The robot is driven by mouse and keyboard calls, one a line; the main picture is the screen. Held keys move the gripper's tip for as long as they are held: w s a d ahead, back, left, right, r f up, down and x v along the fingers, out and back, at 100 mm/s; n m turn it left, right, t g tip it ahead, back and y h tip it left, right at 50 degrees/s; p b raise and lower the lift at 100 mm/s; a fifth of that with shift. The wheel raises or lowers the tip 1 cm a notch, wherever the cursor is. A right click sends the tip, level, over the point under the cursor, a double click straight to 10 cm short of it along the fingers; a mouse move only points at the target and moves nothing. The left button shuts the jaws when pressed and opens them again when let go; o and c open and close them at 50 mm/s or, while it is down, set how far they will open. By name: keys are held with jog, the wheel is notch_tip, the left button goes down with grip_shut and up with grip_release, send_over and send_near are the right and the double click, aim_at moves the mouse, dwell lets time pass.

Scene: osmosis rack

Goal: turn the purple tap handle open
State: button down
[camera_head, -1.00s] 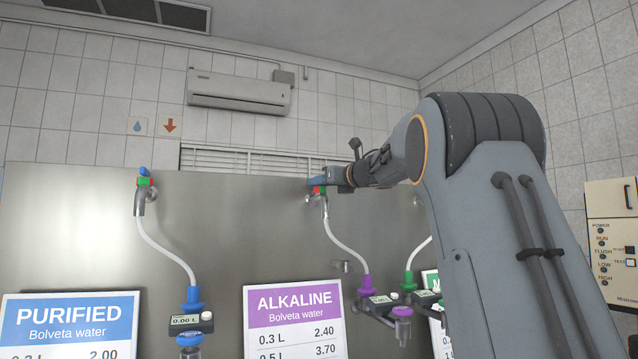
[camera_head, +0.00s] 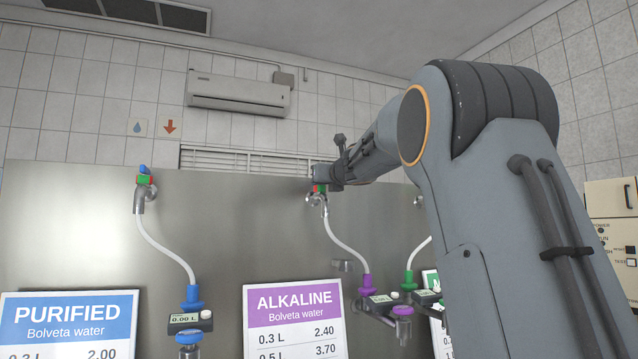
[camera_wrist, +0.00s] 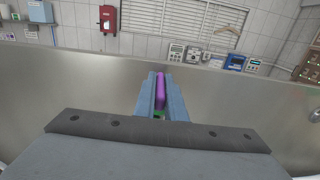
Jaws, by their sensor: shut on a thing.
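The purple tap handle (camera_wrist: 160,92) shows in the wrist view between the two blue-grey fingers of my gripper (camera_wrist: 160,88). The fingers are shut on it, and a bit of green shows just below it. In the head view my gripper (camera_head: 322,172) is at the top of the middle tap (camera_head: 317,198), above the ALKALINE sign (camera_head: 293,297). My gripper hides the handle there. A red and green collar shows under the fingers. A clear hose runs from this tap down to a purple fitting (camera_head: 366,281) with a meter.
A tap with a blue handle (camera_head: 144,170) stands to the left above the PURIFIED sign (camera_head: 70,312). A green fitting (camera_head: 409,277) and hose are right of the purple one, close to my arm. The steel panel (camera_head: 235,225) between the left and middle taps is clear.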

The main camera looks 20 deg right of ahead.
jog(key=c, duration=1.8)
grip_release()
jog(key=s+b, duration=0.2)
jog(key=s, duration=0.6)
jog(key=shift+w+a, duration=0.1)
